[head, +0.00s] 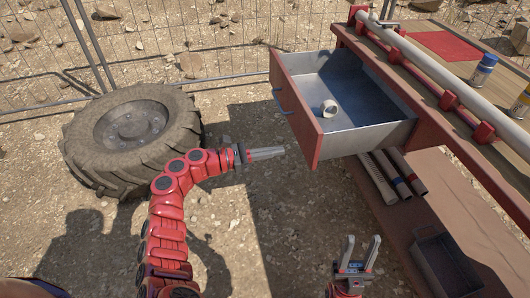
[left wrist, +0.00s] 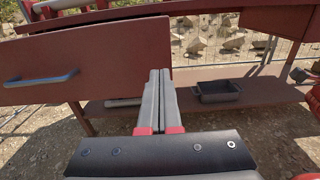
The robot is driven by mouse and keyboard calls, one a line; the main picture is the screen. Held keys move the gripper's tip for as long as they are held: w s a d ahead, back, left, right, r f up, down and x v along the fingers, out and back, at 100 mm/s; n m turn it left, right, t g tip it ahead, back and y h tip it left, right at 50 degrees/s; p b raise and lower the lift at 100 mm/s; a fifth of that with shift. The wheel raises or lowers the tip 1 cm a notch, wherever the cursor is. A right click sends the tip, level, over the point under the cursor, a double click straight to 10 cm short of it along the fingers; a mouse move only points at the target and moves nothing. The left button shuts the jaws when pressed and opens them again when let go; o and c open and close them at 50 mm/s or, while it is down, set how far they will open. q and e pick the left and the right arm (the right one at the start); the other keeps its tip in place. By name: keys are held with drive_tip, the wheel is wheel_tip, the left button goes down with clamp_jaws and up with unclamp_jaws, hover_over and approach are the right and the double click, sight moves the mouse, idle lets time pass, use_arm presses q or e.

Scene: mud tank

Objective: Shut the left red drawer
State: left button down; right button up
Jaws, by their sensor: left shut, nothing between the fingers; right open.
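The left red drawer (head: 300,112) stands pulled out from the workbench in the head view. Its grey metal tray is open at the top, with a small pale round object (head: 329,108) inside. Its blue-grey handle (head: 281,101) is on the red front, which also shows in the left wrist view (left wrist: 110,55). My left gripper (head: 284,151) is shut and empty, just left of the front's lower near corner; a gap or touch cannot be told. In the left wrist view the fingers (left wrist: 159,75) overlap the front's right end. My right gripper (head: 360,250) is open and empty, below the drawer in the picture.
A large tyre (head: 132,135) lies on the left. Open ground lies between tyre and bench.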

sight(312, 145)
use_arm(q)
drive_tip(key=x, duration=0.8)
drive_tip(key=shift+d, duration=0.25)
drive_tip(key=shift+f, duration=0.1)
